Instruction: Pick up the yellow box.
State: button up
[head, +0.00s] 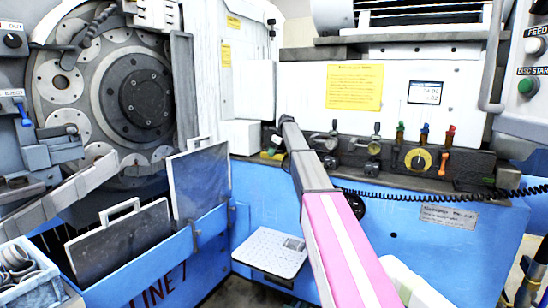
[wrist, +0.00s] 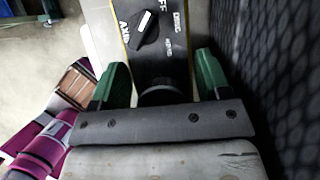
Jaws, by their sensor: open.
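In the wrist view, my gripper (wrist: 160,76) has two green fingers set apart and open. Between and beyond them is a dark-faced box with thin yellow edges (wrist: 172,62), a black knob and white lettering. It appears to be the yellow box. A gap shows between it and each finger, and its near end is hidden by the gripper's dark bar. My fingers are not clear there.
A blue and white grinder (head: 262,205) fills the back. A white scale-like plate (head: 269,252) is low in front. Two framed panels (head: 199,180) stand at left, beside a bin of rings (head: 22,272). A row of knobs and levers (head: 400,160) lies right of my arm.

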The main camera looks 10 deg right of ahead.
jog(key=shift+w+a+f, duration=0.15)
jog(key=shift+f, duration=0.35)
jog(key=c, duration=0.9)
jog(key=shift+r, duration=0.15)
